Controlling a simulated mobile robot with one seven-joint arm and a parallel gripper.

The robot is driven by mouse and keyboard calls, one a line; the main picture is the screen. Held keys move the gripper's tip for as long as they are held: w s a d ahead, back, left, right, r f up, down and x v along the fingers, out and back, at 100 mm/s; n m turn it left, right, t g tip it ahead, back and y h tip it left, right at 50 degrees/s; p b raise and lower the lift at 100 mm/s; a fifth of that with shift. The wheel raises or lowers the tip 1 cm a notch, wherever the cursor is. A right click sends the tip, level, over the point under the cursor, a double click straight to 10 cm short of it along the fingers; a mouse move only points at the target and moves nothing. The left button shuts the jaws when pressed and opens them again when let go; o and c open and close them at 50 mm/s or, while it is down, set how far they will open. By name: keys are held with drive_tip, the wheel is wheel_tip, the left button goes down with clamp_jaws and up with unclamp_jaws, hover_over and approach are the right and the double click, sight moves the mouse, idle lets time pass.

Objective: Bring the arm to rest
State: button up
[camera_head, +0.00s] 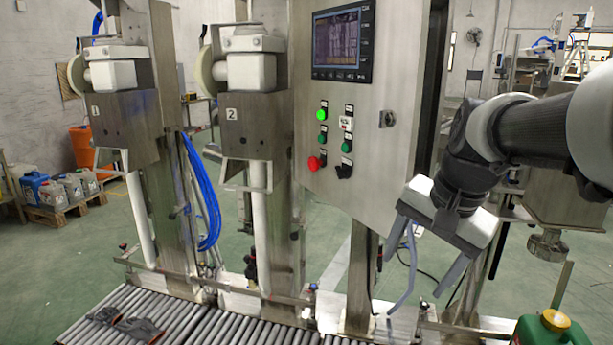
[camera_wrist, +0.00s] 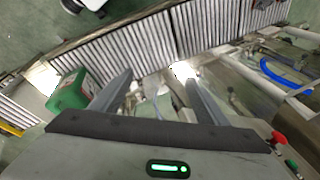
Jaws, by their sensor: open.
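My gripper (camera_head: 422,262) hangs at the right of the head view, in front of the steel control cabinet's lower right side. Its two grey fingers point down and stand wide apart, with nothing between them. In the wrist view the gripper (camera_wrist: 158,82) is also open and empty, above the roller conveyor and its steel frame. My arm comes in from the right edge of the head view and bends down at the wrist.
The control cabinet (camera_head: 350,130) has a screen, a lit green button and a red button. A green can (camera_head: 550,333) stands at lower right. Gloves (camera_head: 140,328) lie on the roller conveyor (camera_head: 215,325). Two filling stations stand left; blue hoses (camera_head: 207,200) hang there.

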drive_tip(key=s+a+n+t+h+p, duration=0.1)
drive_tip(key=s+a+n, duration=0.25)
drive_tip(key=s, duration=0.25)
drive_tip(key=s+a+n+t+p, duration=0.1)
drive_tip(key=s+a+n, duration=0.2)
drive_tip(key=s+n, duration=0.3)
wheel_tip(320, 180, up, 19)
drive_tip(key=s+p, duration=0.1)
drive_tip(key=p, duration=1.9)
drive_tip(key=shift+r+m, duration=0.2)
drive_tip(key=shift+m, duration=0.15)
drive_tip(key=shift+s+d, duration=0.1)
